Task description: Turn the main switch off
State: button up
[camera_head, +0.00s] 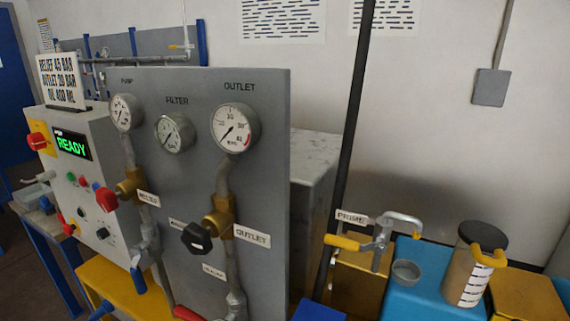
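A red rotary knob on a yellow plate (37,140) is on the upper left of the light grey control box (95,180). It looks like the main switch; its exact setting is too small to read. The green display (72,144) beside it is lit and reads READY. My gripper is not in view, and nothing covers the red knob.
A grey gauge panel (265,180) with valves stands right of the box. The red relief knob (107,200) sticks out near the box. A blue-legged table (45,245) is at the left. A priming pump (380,240) and a canister (465,270) stand at the right.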

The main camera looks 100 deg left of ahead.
aim_at(37, 141)
jog(key=u, duration=3.6)
